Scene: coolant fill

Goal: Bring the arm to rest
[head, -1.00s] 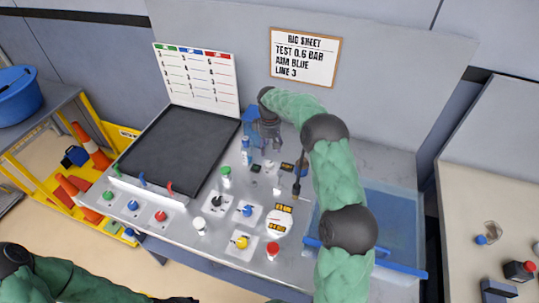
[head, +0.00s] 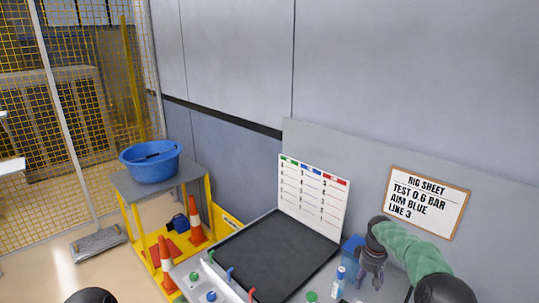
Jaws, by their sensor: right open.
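My right arm, in a green sleeve with dark joints, reaches in from the lower right of the head view. Its gripper (head: 371,276) points down, open and empty, above the back of the bench. It is just right of a small bottle with a blue cap (head: 340,278) and a blue block (head: 351,247). My left gripper is out of the picture; only a dark rounded part of my left arm shows at the bottom edge.
A black tray (head: 275,252) lies on the bench, with a chart board (head: 314,194) behind it. The rig sheet (head: 427,200) hangs on the back panel. Green, blue and red knobs line the front. Left stand a yellow cart with a blue tub (head: 150,165) and orange cones (head: 194,222).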

